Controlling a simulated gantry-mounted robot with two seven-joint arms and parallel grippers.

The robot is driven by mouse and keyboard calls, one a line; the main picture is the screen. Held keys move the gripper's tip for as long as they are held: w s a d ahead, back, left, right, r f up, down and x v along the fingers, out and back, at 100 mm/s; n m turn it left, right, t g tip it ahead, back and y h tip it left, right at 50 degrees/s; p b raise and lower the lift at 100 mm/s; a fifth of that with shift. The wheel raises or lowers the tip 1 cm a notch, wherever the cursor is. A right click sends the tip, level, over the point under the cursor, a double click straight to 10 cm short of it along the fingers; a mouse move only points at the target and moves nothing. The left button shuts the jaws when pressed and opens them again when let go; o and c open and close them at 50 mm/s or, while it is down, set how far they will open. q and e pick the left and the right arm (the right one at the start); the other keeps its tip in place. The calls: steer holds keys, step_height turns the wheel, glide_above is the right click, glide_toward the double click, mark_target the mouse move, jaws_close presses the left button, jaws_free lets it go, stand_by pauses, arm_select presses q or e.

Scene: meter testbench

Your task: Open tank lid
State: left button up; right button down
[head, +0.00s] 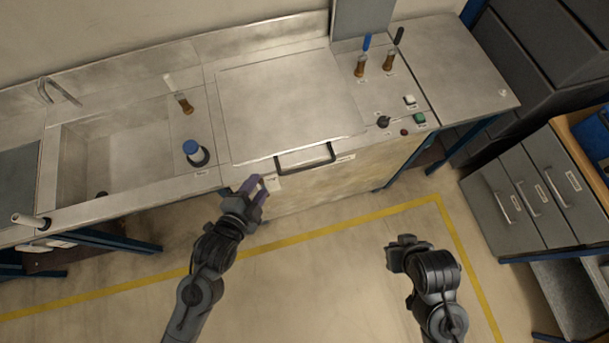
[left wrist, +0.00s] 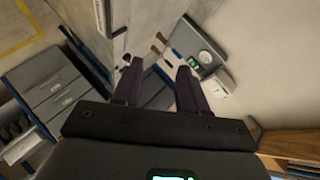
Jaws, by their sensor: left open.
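The tank lid (head: 285,100) is a square grey metal plate lying flat and closed in the bench top. Its black bar handle (head: 305,158) runs along its front edge. My left gripper (head: 256,187) has purple fingers, spread apart with nothing between them. It is in front of the bench, left of and below the handle in the head view, and apart from it. The open fingers also show in the left wrist view (left wrist: 159,78). My right gripper (head: 399,248) is low over the floor at the right, away from the lid; its fingers cannot be made out clearly.
A sink (head: 100,160) is at the left of the bench. A blue-capped bottle (head: 194,151) stands left of the lid. Grey drawers (head: 530,190) stand at far right. The floor in front is clear.

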arm_select(q)
steer(key=w+d+f+m+t+h+b, duration=0.1)
steer(key=w+d+f+m+b, duration=0.15)
steer(key=f+b, duration=0.5)
steer(key=w+d+f+m+t+h+b, duration=0.1)
steer(key=w+d+f+m+h+b, duration=0.15)
steer(key=f+b, duration=0.5)
steer(key=w+d+f+m+t+b, duration=0.1)
steer(key=d+f+b, duration=0.2)
steer(key=f+b, duration=0.5)
steer(key=r+b+x, duration=0.1)
steer(key=b+x, duration=0.1)
steer(key=x, duration=0.8)
steer(key=shift+w+f, duration=0.15)
steer(key=shift+w, duration=0.15)
arm_select(e)
step_height(320, 180, down, 28)
steer(key=shift+w, duration=0.15)
steer(key=shift+a, duration=0.15)
arm_select(q)
jaws_close()
